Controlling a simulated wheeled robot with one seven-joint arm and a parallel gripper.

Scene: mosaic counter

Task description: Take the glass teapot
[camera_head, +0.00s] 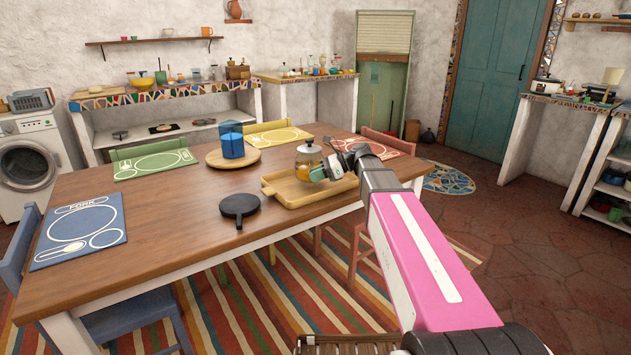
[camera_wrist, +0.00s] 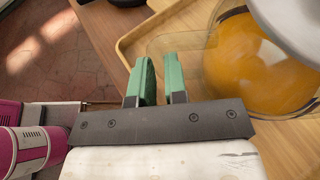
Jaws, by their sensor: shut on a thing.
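The glass teapot (camera_head: 309,155) holds an amber liquid and stands at or just above the wooden tray (camera_head: 291,201) on the table; I cannot tell whether it touches the tray. In the wrist view the teapot (camera_wrist: 262,65) fills the upper right, with its pale lid at the corner. My gripper (camera_head: 320,173) is at the teapot's right side in the head view. In the wrist view the green fingers of my gripper (camera_wrist: 158,80) are shut on the clear glass handle, which reaches left from the body.
A black pan-like item (camera_head: 239,206) lies left of the tray. A blue container (camera_head: 231,139) stands on a round board (camera_head: 233,160) behind. Placemats, such as the blue one (camera_head: 78,230), lie along the table (camera_head: 170,225). The table's middle left is clear.

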